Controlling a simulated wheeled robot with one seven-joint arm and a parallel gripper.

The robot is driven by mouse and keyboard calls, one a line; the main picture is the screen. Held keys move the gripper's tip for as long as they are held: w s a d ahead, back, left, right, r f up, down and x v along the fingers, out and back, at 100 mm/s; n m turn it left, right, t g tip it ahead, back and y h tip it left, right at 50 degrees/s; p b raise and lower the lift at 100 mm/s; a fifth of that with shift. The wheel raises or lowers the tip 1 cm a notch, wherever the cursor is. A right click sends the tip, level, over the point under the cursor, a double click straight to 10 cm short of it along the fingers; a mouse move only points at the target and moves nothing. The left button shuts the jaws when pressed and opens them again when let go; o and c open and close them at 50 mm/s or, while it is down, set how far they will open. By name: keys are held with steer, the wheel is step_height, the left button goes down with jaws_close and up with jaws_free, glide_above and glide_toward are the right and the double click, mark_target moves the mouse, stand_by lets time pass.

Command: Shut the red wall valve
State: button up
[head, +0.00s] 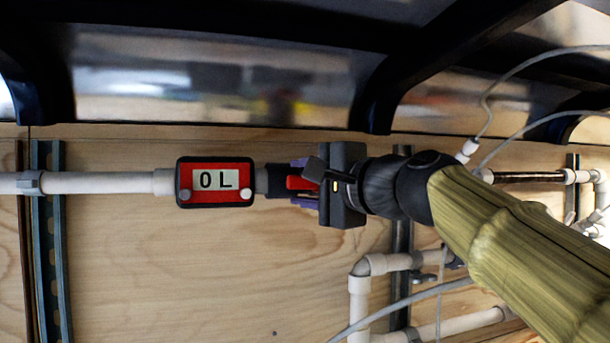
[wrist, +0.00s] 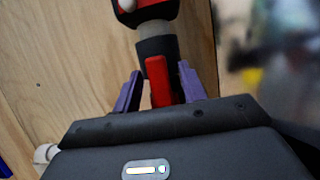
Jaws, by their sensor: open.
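The red wall valve's handle (head: 300,183) shows in the head view just right of its dark body (head: 262,181), on the white pipe along the wooden wall. My gripper (head: 296,182) is at the valve, coming from the right, and partly hides it. In the wrist view the red handle (wrist: 158,84) stands between the two purple fingers (wrist: 160,79) of my gripper, which is open. A gap shows on each side of the handle, so neither finger appears to touch it. The handle's lower end is hidden behind my gripper's body.
A red flow meter (head: 215,182) reading "0 L" sits on the pipe left of the valve. Dark shelf brackets (head: 395,85) overhang above. White pipes (head: 360,285) and grey cables run at lower right, near my arm. Bare wall lies below the meter.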

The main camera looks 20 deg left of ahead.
jaws_close()
